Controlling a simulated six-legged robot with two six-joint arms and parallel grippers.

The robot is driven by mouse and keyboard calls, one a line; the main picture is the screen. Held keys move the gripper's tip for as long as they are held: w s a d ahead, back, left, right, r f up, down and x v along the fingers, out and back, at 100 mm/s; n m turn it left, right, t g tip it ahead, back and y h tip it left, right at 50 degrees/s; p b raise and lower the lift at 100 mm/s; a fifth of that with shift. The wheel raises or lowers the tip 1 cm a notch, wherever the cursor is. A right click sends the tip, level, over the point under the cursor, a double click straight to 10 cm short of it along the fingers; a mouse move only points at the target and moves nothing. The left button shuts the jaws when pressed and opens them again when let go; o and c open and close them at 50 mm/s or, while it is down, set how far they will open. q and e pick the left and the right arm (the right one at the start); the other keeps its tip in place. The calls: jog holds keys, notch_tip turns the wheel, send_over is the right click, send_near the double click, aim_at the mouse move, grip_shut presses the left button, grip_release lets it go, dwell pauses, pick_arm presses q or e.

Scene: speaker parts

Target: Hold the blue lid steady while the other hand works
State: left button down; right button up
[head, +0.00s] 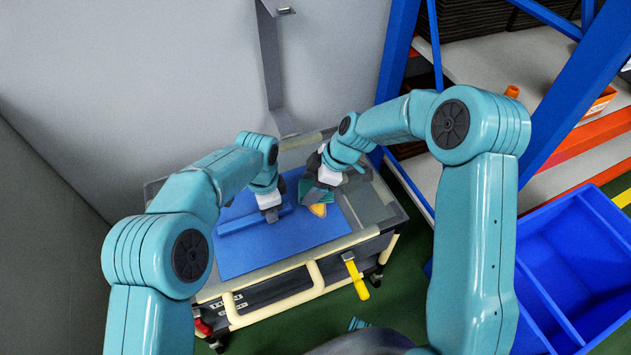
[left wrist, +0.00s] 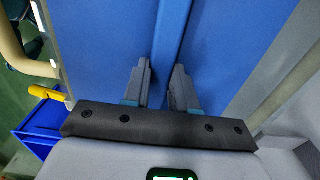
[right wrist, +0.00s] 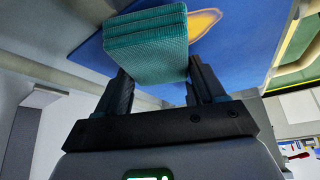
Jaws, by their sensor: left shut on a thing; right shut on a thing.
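The blue lid (head: 275,250) is a flat panel lying on the cart, with a raised bar (head: 238,224) across it. My left gripper (head: 272,213) is shut on the bar; the left wrist view shows the bar (left wrist: 173,40) between its fingers (left wrist: 162,75). My right gripper (head: 317,192) is shut on a teal ribbed block, clear in the right wrist view (right wrist: 147,50) between its fingers (right wrist: 160,85). The block is over the lid's right part, beside a yellow-orange patch (head: 318,210). The patch also shows in the right wrist view (right wrist: 205,21). Whether the block touches the lid is unclear.
The grey cart top (head: 372,205) has cream rails (head: 290,300) and a yellow handle (head: 356,278) at its front. A blue bin (head: 580,270) stands on the floor at right. A blue-framed shelf (head: 400,45) is behind it. A grey wall is close at left and back.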

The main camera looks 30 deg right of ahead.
jog(key=shift+a+f, duration=0.1)
jog(key=shift+a, duration=1.1)
pick_arm(q)
jog(key=shift+d, duration=0.1)
pick_arm(e)
jog(key=shift+a, duration=0.1)
pick_arm(q)
jog(key=shift+d, duration=0.1)
pick_arm(e)
jog(key=shift+a+r, duration=0.1)
jog(key=shift+r, duration=0.4)
pick_arm(q)
jog(key=shift+a, duration=0.2)
pick_arm(e)
jog(key=shift+r, duration=2.05)
jog(key=shift+d, duration=0.2)
pick_arm(q)
jog(key=c, duration=0.8)
grip_release()
